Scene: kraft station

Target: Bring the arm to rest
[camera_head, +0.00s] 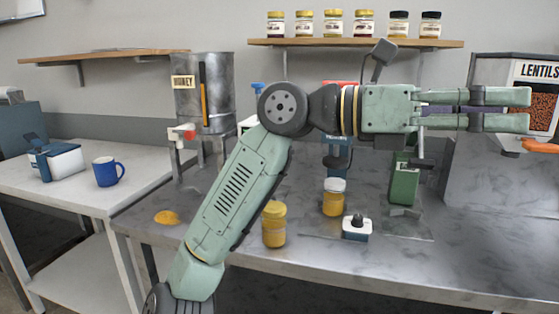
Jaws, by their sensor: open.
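My gripper (505,109) is at the right of the head camera view, pointing right. Its two green fingers lie apart, one above the other, and nothing shows between them. My arm rises from the bottom of the picture, bends at the elbow and runs level above the counter. The gripper is in front of the lentils dispenser (537,69) in the picture; I cannot tell how far apart they are.
The grey counter (400,262) holds two honey jars (274,226) (334,198), a small white box with a black knob (356,228) and a green container (403,182). A honey tank (204,100) stands behind. A yellow puddle (166,217) lies at left. A blue mug (108,171) stands on the white side table.

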